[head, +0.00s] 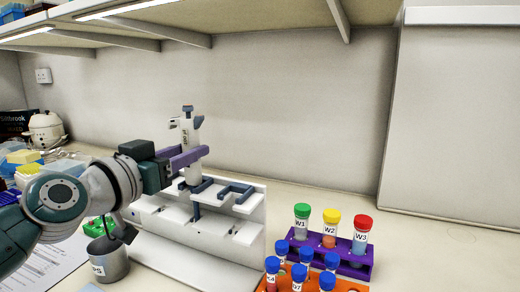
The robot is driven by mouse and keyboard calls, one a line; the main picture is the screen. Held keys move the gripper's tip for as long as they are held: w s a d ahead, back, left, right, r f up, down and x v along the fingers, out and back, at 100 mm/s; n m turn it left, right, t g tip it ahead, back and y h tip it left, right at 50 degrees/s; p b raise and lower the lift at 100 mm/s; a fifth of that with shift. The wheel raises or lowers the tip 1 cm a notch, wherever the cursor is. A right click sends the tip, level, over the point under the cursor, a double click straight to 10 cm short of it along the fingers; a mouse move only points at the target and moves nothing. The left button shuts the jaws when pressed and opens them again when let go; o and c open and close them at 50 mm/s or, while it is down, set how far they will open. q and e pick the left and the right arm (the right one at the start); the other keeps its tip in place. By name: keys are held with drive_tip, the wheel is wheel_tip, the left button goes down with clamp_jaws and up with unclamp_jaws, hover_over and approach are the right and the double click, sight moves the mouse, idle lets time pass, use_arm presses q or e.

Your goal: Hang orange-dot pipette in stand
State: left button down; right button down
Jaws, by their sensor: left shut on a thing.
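The pipette's lower part is over the left holders. I cannot tell whether it touches them. My fingers and wrist hide part of the pipette and the stand's left end. My right gripper is not in view.
A purple rack (352,267) holds tubes with green, yellow and red caps, right of the stand. An orange rack (262,284) with several blue-capped tubes is in front. A grey cup (110,262) stands below my left wrist. The bench behind the racks is clear.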

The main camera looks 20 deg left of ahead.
use_arm(q)
drive_tip(key=shift+f+b, duration=0.45)
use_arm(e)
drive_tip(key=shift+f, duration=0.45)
use_arm(q)
drive_tip(key=shift+c, duration=2.2)
unclamp_jaws()
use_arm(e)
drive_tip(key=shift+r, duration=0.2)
use_arm(q)
drive_tip(key=s, duration=1)
drive_tip(key=shift+a, duration=0.4)
drive_tip(key=shift+w, duration=0.1)
